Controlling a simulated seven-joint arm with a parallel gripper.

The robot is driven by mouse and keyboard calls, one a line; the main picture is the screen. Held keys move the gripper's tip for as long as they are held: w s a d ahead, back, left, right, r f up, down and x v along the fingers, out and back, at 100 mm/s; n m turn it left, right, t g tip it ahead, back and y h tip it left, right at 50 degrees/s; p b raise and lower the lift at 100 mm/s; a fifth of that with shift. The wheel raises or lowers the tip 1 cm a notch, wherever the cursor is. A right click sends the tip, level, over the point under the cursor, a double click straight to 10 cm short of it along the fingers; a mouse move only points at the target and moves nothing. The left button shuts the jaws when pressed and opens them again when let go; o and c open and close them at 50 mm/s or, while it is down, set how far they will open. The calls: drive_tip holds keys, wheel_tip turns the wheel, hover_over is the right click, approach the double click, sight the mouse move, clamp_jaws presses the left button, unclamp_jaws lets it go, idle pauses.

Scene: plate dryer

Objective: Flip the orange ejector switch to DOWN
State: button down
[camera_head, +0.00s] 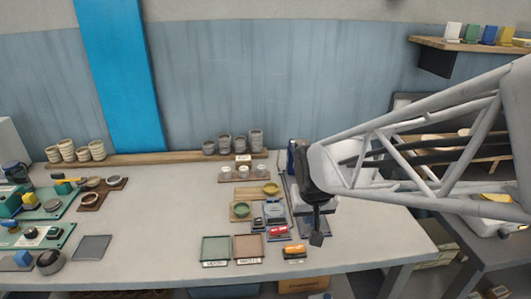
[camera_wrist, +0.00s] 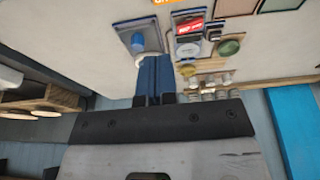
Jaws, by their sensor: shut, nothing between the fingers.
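The orange switch (camera_head: 295,249) sits on a small dark base with a label, near the front of the table in the head view. Only an edge of orange (camera_wrist: 164,1) shows at the top of the wrist view. Whether its lever is up or down is too small to tell. My gripper (camera_head: 317,238) is shut and empty, pointing down just right of the orange switch and apart from it in the picture. Its fingers (camera_wrist: 155,99) also show in the wrist view; their height over the table is unclear.
Green (camera_head: 215,249) and brown (camera_head: 248,247) square tiles lie to the left. A blue knob (camera_wrist: 138,41) on a plate is near my fingers in the wrist view. The table's front right is clear.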

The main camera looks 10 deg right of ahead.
sight(300, 247)
drive_tip(key=x, duration=0.8)
drive_tip(key=s+x, duration=0.1)
drive_tip(key=x, duration=0.3)
drive_tip(key=shift+w+f, duration=0.1)
drive_tip(key=shift+f, duration=0.8)
drive_tip(key=shift+d+f, duration=0.1)
drive_tip(key=shift+f, duration=0.1)
drive_tip(key=shift+a+r, duration=0.1)
drive_tip(key=shift+a, duration=0.1)
drive_tip(key=shift+a+r, duration=0.3)
drive_tip(key=shift+a, duration=0.15)
drive_tip(key=shift+r, duration=0.1)
